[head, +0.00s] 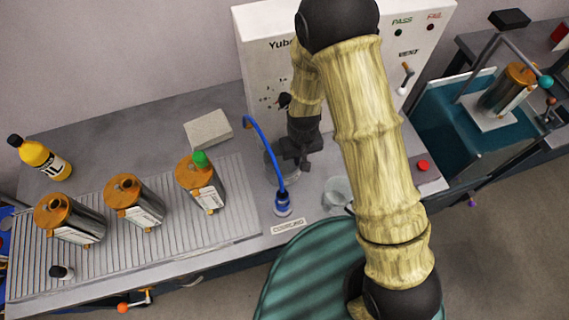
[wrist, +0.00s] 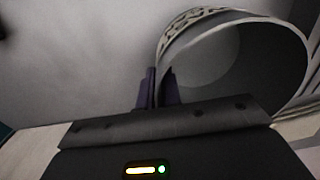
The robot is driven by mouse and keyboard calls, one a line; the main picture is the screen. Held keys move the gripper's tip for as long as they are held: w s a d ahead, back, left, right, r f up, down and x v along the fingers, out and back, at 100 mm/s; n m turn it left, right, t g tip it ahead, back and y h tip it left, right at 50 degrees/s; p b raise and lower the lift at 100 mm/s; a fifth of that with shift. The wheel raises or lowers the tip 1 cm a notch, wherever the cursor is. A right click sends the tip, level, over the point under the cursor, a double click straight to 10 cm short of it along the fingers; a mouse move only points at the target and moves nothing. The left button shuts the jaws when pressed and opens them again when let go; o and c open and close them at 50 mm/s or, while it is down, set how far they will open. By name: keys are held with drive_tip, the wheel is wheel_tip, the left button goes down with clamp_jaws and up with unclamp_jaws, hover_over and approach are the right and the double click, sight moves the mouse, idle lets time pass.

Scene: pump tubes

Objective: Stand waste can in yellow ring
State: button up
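The waste can (wrist: 285,45) is a grey, open-mouthed can with a patterned outer wall, large at the upper right of the wrist view. My gripper (wrist: 161,88) has its two dark fingers close together at the can's left wall, one on each side of it, and looks shut on that wall. In the head view my gripper (head: 295,165) is low over the bench, behind the blue hose, and a grey rounded edge, likely the can, shows beside it, mostly hidden. I cannot see a yellow ring; my arm covers part of the bench.
A blue hose (head: 265,145) arches down to a blue fitting just left of my gripper. A clear round vessel (head: 338,190) stands to the right. Several copper-topped canisters (head: 135,200) stand on the ribbed tray (head: 232,215) at left. A white panel (head: 260,60) rises behind.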

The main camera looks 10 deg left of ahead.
drive_tip(key=shift+r, duration=0.1)
clamp_jaws()
drive_tip(key=shift+w+r, duration=0.1)
drive_tip(key=shift+r, duration=0.45)
wheel_tip(320, 180, up, 27)
drive_tip(key=shift+f, duration=0.2)
